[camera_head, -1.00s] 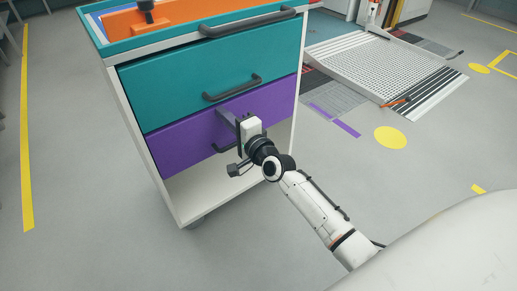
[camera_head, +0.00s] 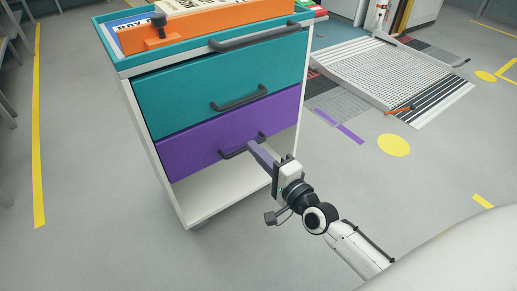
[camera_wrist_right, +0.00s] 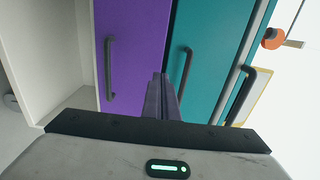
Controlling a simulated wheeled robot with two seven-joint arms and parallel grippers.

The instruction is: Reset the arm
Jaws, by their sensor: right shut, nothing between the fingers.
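My right arm comes in from the lower right in the head view. My right gripper (camera_head: 256,151) is shut and empty, its fingertips close to the handle of the purple drawer (camera_head: 215,141). In the right wrist view the shut fingers (camera_wrist_right: 161,85) point at the cart front, near the border between the purple drawer and the teal drawer (camera_wrist_right: 203,60). The purple drawer's handle (camera_wrist_right: 109,68) is left of the fingers there, not between them. I cannot tell whether a fingertip touches the cart. My left gripper is not in view.
The cart has an open lower shelf (camera_head: 222,190) and a teal top tray with an orange block (camera_head: 187,37). A perforated ramp (camera_head: 385,72) lies at the back right. Grey floor (camera_head: 85,180) is free left of the cart.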

